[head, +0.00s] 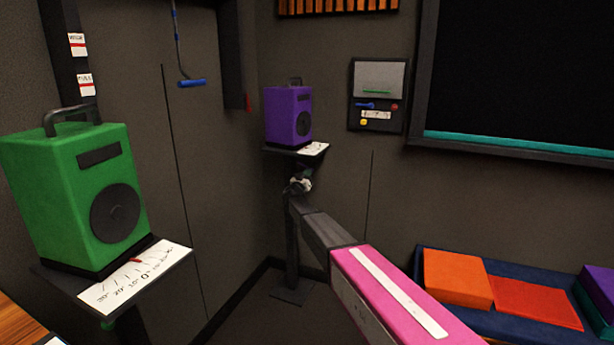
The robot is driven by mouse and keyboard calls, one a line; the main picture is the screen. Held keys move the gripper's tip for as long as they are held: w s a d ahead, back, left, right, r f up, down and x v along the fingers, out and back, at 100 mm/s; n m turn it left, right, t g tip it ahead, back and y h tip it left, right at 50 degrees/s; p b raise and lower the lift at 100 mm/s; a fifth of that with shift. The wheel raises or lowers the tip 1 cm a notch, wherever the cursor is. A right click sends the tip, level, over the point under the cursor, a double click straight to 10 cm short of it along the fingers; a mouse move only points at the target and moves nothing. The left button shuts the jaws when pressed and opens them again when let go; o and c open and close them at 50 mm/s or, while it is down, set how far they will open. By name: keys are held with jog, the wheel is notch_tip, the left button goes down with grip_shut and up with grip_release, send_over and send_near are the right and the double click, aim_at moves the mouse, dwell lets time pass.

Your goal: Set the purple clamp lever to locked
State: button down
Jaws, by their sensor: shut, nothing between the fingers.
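A purple speaker (288,115) with a handle stands on a small dark shelf on a post (291,262) in the corner. A white scale card (314,149) lies at the shelf's front right. I cannot make out the purple clamp lever; the space under this shelf is dark and partly covered by my arm's end. My arm reaches in from the lower right, and my gripper (300,185) is at its far end, just below the shelf in the picture. It looks small and holds nothing that I can see. Whether it touches the stand cannot be told.
A green speaker (78,190) stands on a nearer shelf at left, with a scale card (138,277) and a bit of green below. A wall panel (378,94) hangs right of the purple speaker. A blue tray (436,253) with orange and red blocks lies lower right.

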jog(key=shift+x, duration=1.95)
jog(key=shift+w+a+r, duration=0.1)
jog(key=shift+a+r, duration=0.05)
jog(key=shift+r, duration=0.1)
